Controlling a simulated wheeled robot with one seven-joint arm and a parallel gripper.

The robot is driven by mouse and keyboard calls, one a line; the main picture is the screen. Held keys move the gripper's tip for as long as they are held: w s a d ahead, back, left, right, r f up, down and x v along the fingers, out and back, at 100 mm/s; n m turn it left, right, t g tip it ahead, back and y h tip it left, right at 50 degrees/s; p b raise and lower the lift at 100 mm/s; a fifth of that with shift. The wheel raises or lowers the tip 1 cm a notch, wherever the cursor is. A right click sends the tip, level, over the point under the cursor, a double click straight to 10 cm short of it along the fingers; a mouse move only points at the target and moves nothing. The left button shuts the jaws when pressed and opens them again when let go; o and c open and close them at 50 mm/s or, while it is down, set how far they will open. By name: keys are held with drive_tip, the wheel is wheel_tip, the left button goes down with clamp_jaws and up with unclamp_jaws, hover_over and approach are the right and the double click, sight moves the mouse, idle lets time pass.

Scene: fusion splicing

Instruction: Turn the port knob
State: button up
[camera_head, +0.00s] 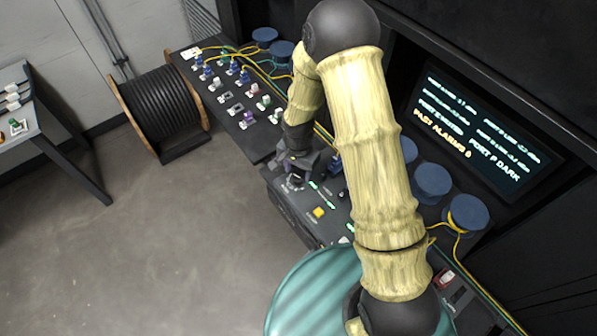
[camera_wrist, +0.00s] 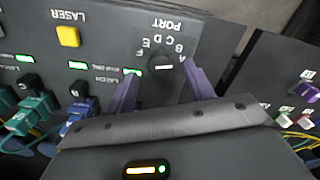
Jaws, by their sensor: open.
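The port knob (camera_wrist: 165,68) is a dark round dial with a short white mark, on a grey panel (camera_wrist: 205,40). The panel is lettered PORT, with letters A to F around the dial, upside down in the wrist view. The white mark lies roughly level in that view. My gripper (camera_wrist: 160,76) is open, with one purple finger on each side of the knob. I cannot tell whether either finger touches it. In the head view the knob (camera_head: 295,182) shows just below my gripper (camera_head: 291,168), partly hidden by it.
A yellow LASER button (camera_wrist: 68,36) and several green lights sit beside the knob. Blue and teal connectors (camera_wrist: 80,112) with cables stand close by. A lit screen (camera_head: 470,135) is at the right, and a black cable spool (camera_head: 160,108) stands on the floor.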

sight(298, 179)
drive_tip(key=shift+f, duration=1.3)
drive_tip(key=shift+c, duration=0.4)
drive_tip(key=c, duration=0.9)
